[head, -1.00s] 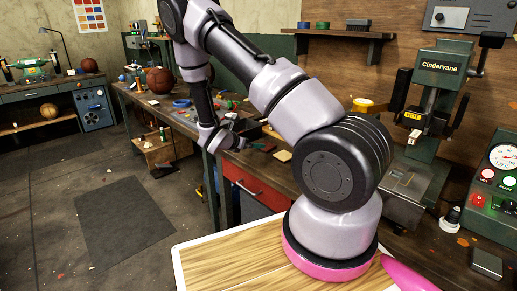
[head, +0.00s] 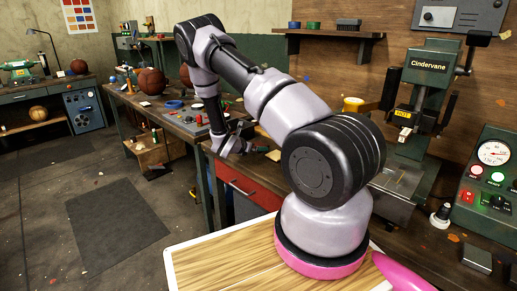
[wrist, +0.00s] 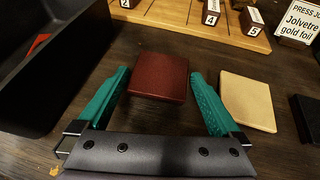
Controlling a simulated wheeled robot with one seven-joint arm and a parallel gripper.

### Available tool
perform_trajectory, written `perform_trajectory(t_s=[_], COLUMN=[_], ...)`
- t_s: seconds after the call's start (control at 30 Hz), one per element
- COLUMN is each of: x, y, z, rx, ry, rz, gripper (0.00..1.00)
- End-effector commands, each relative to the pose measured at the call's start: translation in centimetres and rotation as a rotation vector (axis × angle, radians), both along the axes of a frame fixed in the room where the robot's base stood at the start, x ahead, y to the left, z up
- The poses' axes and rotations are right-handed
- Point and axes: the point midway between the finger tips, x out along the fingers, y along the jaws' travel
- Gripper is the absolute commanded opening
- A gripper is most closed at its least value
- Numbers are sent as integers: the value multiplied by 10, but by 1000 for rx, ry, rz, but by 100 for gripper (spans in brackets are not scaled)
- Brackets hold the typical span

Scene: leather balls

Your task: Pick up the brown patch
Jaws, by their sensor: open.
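The brown patch (wrist: 158,76), a dark reddish-brown square, lies flat on the dark wooden bench in the wrist view. My gripper (wrist: 160,82) is open, with one green finger to the left of the patch and one to the right. The fingertips reach alongside its near part, and neither is clearly touching it. I cannot tell the height of the fingertips above the bench. In the head view my gripper (head: 257,149) is small, over the bench, and the brown patch cannot be made out there.
A beige patch (wrist: 248,101) lies close to the right finger, with a black piece (wrist: 307,118) beyond it. A black tray (wrist: 58,72) stands at the left. A wooden rack (wrist: 170,14) with numbered blocks lies behind. A green press (head: 425,95) stands farther right on the bench.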

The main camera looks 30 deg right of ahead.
Motion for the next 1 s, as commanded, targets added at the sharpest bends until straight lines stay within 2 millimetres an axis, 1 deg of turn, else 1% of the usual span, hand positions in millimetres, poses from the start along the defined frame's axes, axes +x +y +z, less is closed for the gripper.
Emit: perform_trajectory(t_s=[0.17, 0.2, 0.27, 0.3, 0.33, 0.37, 0.67, 0.77, 0.87, 1.0], x=[0, 0, 0, 0, 0, 0, 0, 1, 1, 1], y=[0, 0, 0, 0, 0, 0, 0, 1, 1, 1], z=[0, 0, 0, 0, 0, 0, 0, 6, 20, 49], rx=[0, 0, 0, 0, 0, 0, 0, 0, 0, 1], ry=[0, 0, 0, 0, 0, 0, 0, -2, -4, -5], rz=[1, 1, 1, 1, 1, 1, 1, 1, 1, 1], gripper=[100, 92, 69, 54, 43, 35, 34, 34, 34, 34])
